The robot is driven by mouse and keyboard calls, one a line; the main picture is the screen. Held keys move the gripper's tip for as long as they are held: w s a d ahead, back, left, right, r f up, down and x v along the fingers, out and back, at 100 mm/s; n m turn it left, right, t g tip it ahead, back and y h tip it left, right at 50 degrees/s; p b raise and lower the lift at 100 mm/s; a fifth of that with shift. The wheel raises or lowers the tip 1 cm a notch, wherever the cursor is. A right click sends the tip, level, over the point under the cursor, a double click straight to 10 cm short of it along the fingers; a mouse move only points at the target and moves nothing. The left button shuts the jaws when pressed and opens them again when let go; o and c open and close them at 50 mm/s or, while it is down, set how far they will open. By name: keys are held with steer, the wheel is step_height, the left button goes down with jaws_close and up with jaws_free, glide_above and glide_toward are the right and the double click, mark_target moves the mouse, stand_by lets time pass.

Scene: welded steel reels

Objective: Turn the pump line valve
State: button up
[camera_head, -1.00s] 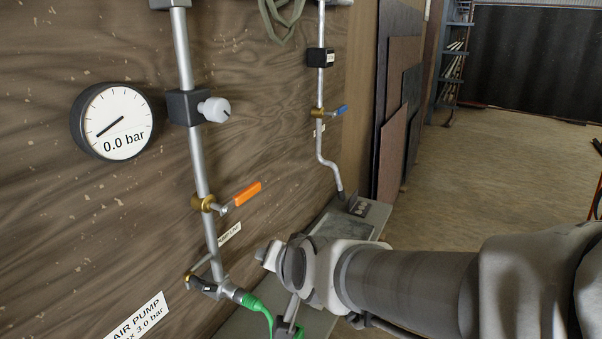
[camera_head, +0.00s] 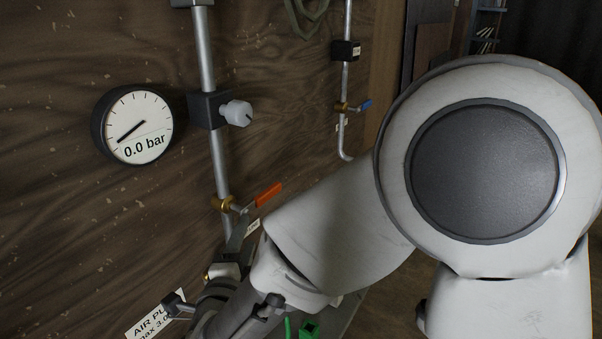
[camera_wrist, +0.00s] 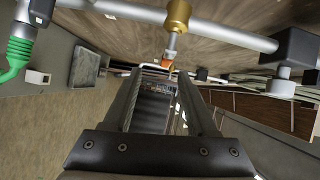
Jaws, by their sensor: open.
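The pump line valve has an orange lever (camera_head: 268,195) and a brass body (camera_head: 222,203) on the left steel pipe. The lever slants up to the right from the body. In the wrist view the brass body (camera_wrist: 178,14) is at top centre, and the orange lever (camera_wrist: 167,60) shows end-on just beyond the fingertips. My gripper (camera_wrist: 161,76) is open, its two fingers apart and pointing toward the lever, with nothing held. Whether the lever lies between the tips is unclear. In the head view my arm hides most of the gripper.
A round gauge (camera_head: 138,128) reads 0.0 bar. A black block with a white knob (camera_head: 237,113) sits above the valve. A second pipe has a blue-handled valve (camera_head: 362,105). A green hose (camera_wrist: 18,52) and its connector are at left in the wrist view.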

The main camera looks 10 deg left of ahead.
mark_target(267, 197)
steer(key=w+m+p, duration=0.1)
steer(key=w, duration=0.4)
steer(key=w+h+p, duration=0.1)
steer(key=w+p, duration=0.1)
steer(key=w, duration=0.2)
steer(key=w+m+t+h+p, duration=0.1)
steer(key=w+p, duration=0.1)
steer(key=w, duration=0.3)
steer(key=shift+w+d+r+m, duration=0.3)
steer(key=shift+w+r, duration=0.05)
jaws_close()
stand_by(1.2)
